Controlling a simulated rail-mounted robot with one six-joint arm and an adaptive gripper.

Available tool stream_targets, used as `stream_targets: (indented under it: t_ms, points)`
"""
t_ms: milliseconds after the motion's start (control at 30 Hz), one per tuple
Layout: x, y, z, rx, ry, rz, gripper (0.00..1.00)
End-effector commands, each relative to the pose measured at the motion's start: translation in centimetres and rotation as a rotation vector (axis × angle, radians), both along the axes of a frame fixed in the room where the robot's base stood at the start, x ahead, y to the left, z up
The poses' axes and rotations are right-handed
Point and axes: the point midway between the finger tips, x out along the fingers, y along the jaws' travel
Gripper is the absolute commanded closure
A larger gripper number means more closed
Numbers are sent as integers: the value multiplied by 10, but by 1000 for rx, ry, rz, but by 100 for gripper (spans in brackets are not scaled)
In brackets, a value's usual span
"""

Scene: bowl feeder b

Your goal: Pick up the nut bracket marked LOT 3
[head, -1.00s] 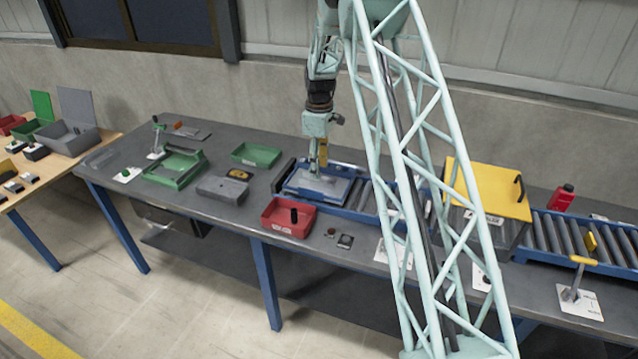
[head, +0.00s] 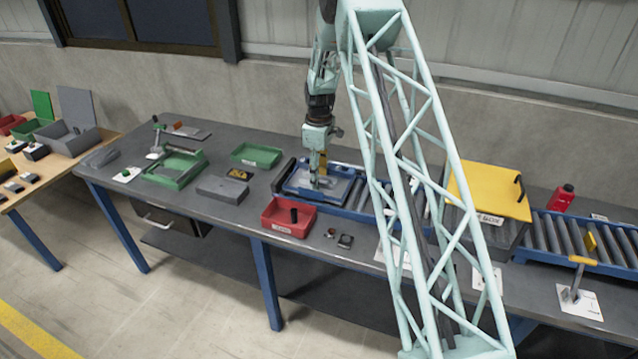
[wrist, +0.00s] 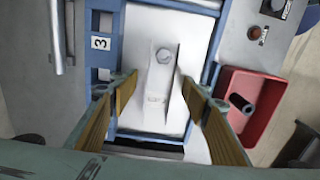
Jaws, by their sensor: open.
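A pale grey bracket (wrist: 158,75) with a round nut or bolt head at its far end lies on the light floor of a blue tray (wrist: 112,20). A white label with a 3 (wrist: 101,43) is on the tray's left rim. Faint lettering on the bracket is too small to read. My gripper (wrist: 160,88) is open, with one tan-padded finger on each side of the bracket; I cannot tell whether they touch it. In the head view my gripper (head: 319,172) points down into the blue tray (head: 300,190), and the bracket is hard to make out.
A red bin (head: 288,228) with a dark cylinder stands in front of the tray. A grey block (head: 222,189) and a green tray (head: 256,154) are to its left. A roller conveyor (head: 357,197) runs right, behind my lattice column.

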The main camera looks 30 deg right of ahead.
Motion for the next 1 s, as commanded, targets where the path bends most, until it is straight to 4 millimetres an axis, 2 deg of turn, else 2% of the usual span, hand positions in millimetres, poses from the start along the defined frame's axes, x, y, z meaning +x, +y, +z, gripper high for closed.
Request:
stream_targets:
  t_ms: [167,467,767,1000]
  points:
    - [0,0,0,0,0,0,59]
    - [0,0,0,0,0,0,85]
    - [0,0,1,0,0,0,85]
    - [1,0,9,-1,-2,0,85]
